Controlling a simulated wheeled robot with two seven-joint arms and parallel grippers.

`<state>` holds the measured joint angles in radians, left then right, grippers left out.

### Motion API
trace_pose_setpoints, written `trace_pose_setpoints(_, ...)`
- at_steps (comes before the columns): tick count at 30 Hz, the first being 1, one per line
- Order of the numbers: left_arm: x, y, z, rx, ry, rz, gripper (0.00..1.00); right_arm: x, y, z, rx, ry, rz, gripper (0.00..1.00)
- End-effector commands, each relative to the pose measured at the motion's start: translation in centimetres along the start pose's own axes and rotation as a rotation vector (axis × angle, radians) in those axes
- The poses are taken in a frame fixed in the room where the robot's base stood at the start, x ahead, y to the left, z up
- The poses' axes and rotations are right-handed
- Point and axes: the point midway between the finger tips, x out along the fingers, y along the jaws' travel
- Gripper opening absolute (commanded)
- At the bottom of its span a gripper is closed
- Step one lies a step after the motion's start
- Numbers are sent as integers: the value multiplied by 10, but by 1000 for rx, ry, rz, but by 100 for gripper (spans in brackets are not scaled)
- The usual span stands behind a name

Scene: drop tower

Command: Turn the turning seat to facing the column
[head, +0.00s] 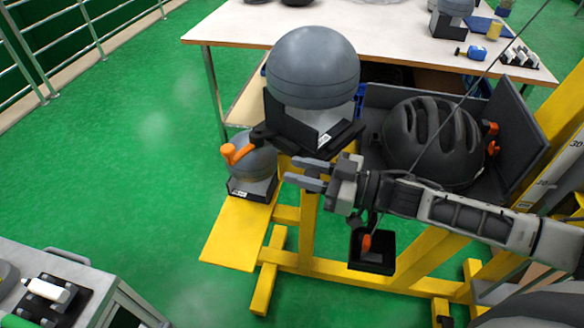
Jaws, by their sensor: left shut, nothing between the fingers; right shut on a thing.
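The turning seat (349,137) is a black cradle on top of a yellow post, with a grey headform (312,72) sitting in it. A black arm with an orange handle (236,153) sticks out on its left side. The column (548,180) is yellow with a number scale, at the right. My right gripper (290,171) comes in from the right, its two grey fingers just in front of the seat and clear of the orange handle. The fingers stand slightly apart; what is between them is too small to tell. My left gripper is out of view.
A black helmet (432,140) sits beside the seat. A second headform (252,165) stands on a yellow platform (232,233) below. A small black holder (371,260) hangs below my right arm. The green floor at left is clear.

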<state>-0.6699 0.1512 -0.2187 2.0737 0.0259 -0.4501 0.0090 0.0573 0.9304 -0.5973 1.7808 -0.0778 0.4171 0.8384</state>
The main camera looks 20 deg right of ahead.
Motion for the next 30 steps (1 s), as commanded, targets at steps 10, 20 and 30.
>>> trace_pose_setpoints(10,0,0,-2,1,6,0,0,1,0,1,2,-2,1,50)
trace_pose_setpoints(20,0,0,-3,0,7,0,0,1,0,0,1,-1,1,50)
trace_pose_setpoints(30,2,0,-2,-4,10,1,0,-39,-1,4,4,-10,2,50)
